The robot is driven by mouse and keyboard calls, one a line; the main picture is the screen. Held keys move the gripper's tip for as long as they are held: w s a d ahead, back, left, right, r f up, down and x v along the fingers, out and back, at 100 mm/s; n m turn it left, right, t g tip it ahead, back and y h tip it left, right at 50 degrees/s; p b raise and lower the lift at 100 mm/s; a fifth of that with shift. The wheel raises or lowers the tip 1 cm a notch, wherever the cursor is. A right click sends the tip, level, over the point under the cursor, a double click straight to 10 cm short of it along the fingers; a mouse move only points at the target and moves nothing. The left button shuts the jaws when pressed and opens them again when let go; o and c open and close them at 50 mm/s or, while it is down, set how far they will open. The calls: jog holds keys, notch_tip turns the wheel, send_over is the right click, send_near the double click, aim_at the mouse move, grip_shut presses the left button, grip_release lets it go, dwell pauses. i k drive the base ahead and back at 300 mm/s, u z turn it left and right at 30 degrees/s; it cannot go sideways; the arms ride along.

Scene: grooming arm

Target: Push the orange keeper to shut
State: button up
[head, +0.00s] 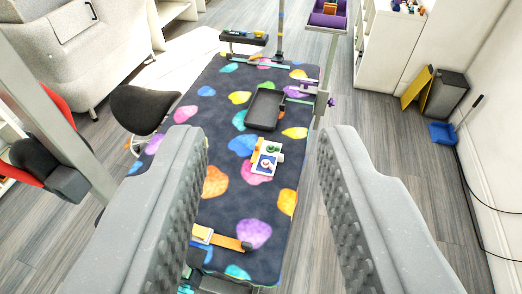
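My gripper (265,135) is open, its two grey ribbed fingers wide apart, with nothing between the pads. Beyond and between the fingers, a small white panel (278,158) lies on the patterned table top (222,130). It carries a green round part (273,149) and a blue part with a pale disc. A small orange piece (257,150) sits at its left edge and looks like the keeper; whether it stands open or shut is too small to tell. My fingers appear apart from the panel.
A dark tray (265,109) lies on the table behind the panel. An orange strap (228,242) with a yellow-white block is at the near end. A post with a purple clamp (312,90) stands at the right edge. A black stool (143,106) is at the left.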

aim_at(258, 146)
jog(key=z, duration=0.35)
jog(key=i, duration=1)
jog(key=u, duration=0.25)
